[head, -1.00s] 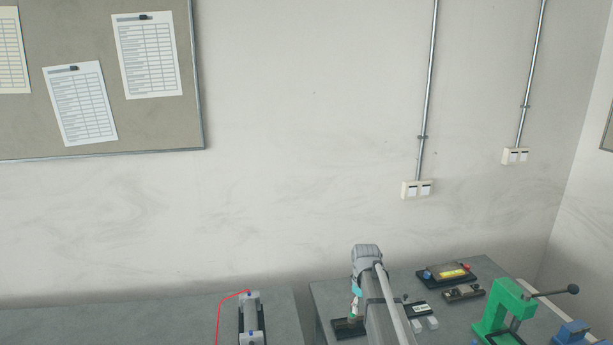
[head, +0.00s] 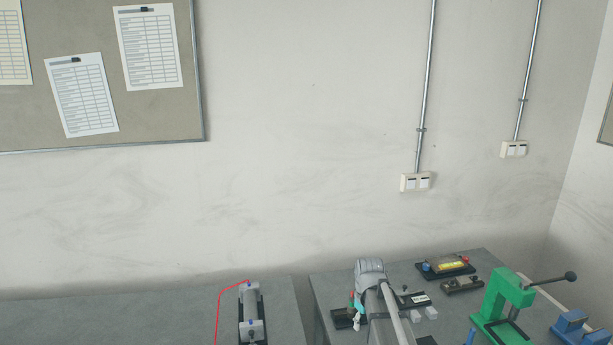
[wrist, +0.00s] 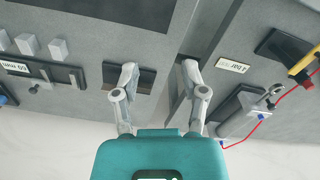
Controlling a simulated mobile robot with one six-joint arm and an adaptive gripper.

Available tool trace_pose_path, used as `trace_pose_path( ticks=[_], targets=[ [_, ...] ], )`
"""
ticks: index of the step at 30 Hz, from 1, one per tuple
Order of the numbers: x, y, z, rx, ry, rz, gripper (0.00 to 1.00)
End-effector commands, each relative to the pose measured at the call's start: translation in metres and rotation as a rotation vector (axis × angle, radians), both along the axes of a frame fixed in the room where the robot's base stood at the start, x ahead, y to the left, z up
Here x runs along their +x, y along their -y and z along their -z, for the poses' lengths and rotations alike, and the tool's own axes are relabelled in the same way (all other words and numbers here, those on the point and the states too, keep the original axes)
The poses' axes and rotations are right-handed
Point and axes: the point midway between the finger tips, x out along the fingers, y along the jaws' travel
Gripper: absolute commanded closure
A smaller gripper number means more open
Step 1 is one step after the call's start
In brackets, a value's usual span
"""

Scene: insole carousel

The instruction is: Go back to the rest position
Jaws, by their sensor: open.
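My gripper (wrist: 158,80) shows in the wrist view with its two fingers spread apart and nothing between them. Below the fingers is the gap between two grey benches.
The right bench carries a green press (head: 497,305), a black tray with a yellow item (head: 447,267), a small fixture (head: 462,286) and a blue vise (head: 572,325). A grey cylinder device (head: 251,312) with a red line stands on the left bench (head: 170,318).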

Motion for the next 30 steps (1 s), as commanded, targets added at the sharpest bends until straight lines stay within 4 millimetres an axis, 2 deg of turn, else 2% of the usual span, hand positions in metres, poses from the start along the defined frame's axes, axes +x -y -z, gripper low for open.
trace_pose_path(
  ticks=[1, 5, 9, 15, 21, 30],
  targets=[
    [-0.015, 0.000, 0.009, 0.000, 0.000, 0.025, 0.44],
    [-0.052, 0.000, 0.025, 0.000, 0.000, 0.125, 0.44],
    [-0.102, 0.001, 0.047, -0.001, -0.001, 0.268, 0.44],
    [-0.152, 0.001, 0.067, -0.001, 0.001, 0.432, 0.44],
    [-0.169, 0.001, 0.072, -0.002, 0.000, 0.501, 0.44],
    [-0.169, 0.001, 0.071, -0.002, 0.000, 0.506, 0.44]
  ],
)
